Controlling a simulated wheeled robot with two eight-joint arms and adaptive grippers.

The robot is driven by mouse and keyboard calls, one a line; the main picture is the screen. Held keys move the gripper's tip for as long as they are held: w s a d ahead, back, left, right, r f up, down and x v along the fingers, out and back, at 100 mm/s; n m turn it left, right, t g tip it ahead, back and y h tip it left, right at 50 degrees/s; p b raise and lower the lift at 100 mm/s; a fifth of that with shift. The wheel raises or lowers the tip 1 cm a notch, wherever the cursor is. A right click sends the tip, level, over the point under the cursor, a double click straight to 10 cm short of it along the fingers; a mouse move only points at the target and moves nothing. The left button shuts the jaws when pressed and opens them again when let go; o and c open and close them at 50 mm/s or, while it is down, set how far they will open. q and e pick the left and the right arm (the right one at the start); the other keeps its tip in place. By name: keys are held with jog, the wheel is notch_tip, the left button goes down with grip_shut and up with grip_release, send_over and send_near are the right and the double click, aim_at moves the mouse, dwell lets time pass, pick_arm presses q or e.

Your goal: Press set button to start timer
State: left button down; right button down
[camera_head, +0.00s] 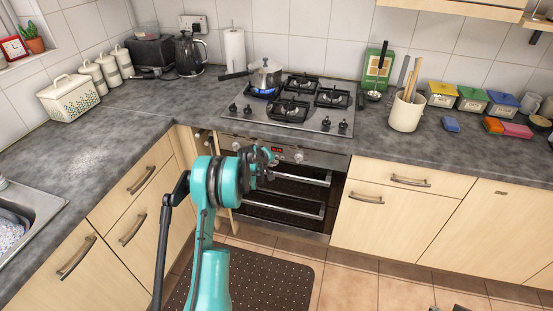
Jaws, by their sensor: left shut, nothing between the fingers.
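The oven (290,209) is built in under the hob, with a control panel that has knobs and a small red-lit display (277,150). The set button is too small to make out. My left gripper (268,160) is shut and empty, in front of the left part of the panel in the picture. It covers part of the panel, and I cannot tell whether it touches it. Small dark pieces at the bottom edge, right of centre, may be my right gripper, but too little shows to tell its state.
A pot (264,76) stands over a lit blue flame on the hob (286,112). A utensil holder (406,112) and several lidded boxes stand on the worktop (370,134) to the right. The sink (28,215) is at left. A dark mat (265,280) lies on the floor before the oven.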

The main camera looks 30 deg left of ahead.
pick_arm(q)
jog(key=s, duration=0.2)
jog(key=s+d, duration=0.1)
jog(key=s, duration=0.2)
jog(key=shift+b, duration=0.35)
jog(key=shift+d, duration=0.1)
dwell(0.7)
jog(key=s+d+r+m+g, duration=0.1)
jog(key=s+d+r+m, duration=0.5)
jog(key=s+d+r, duration=1)
jog(key=s+d+m, duration=0.3)
jog(key=s+d, duration=0.2)
jog(key=s, duration=0.5)
jog(key=s+d+m, duration=0.3)
jog(key=s+d, duration=0.3)
jog(key=s, duration=0.4)
jog(key=shift+s+r+m+g, duration=0.2)
jog(key=shift+r+m+g, duration=0.1)
jog(key=shift+g, duration=0.1)
